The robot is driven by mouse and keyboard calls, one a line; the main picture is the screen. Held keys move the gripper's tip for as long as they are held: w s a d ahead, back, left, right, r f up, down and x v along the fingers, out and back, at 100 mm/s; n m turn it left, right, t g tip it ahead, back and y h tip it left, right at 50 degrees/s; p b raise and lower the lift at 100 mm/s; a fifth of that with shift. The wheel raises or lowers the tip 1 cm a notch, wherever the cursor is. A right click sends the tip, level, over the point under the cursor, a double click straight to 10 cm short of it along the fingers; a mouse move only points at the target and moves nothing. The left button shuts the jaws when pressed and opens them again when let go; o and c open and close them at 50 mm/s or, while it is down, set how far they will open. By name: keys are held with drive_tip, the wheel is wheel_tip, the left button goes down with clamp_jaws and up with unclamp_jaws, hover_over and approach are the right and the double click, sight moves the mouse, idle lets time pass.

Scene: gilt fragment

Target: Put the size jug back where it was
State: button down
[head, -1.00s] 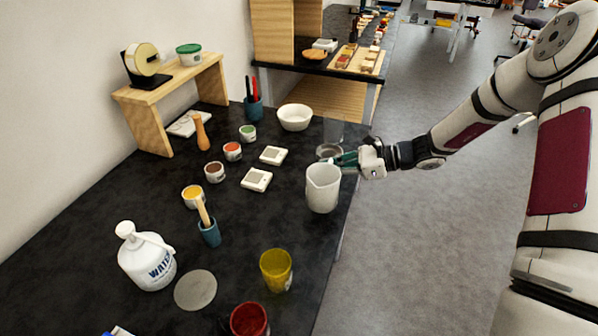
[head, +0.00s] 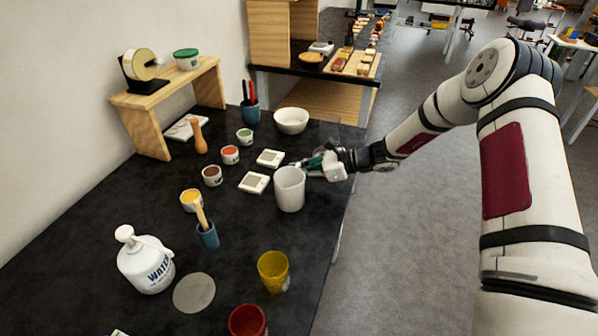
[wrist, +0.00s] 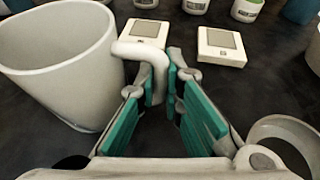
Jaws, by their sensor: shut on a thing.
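The size jug, a pale grey-white pitcher (head: 290,190), is at the right part of the dark worktop, in front of two small white square devices. My gripper (head: 314,164) reaches in from the right and is shut on the jug's handle. In the wrist view the jug (wrist: 62,65) fills the upper left, and its handle (wrist: 150,52) passes between the green finger pads (wrist: 160,88). The jug looks upright. I cannot tell whether its base touches the worktop.
A flat grey disc (head: 194,293) lies between the white water jug (head: 145,262) and a yellow cup (head: 273,271). A red cup (head: 247,322) is at the front. White square devices (head: 255,183) and small paint pots (head: 212,175) stand left of the jug. A white bowl (head: 291,121) stands behind.

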drive_tip(key=shift+f, duration=0.25)
drive_tip(key=c, duration=1.7)
unclamp_jaws()
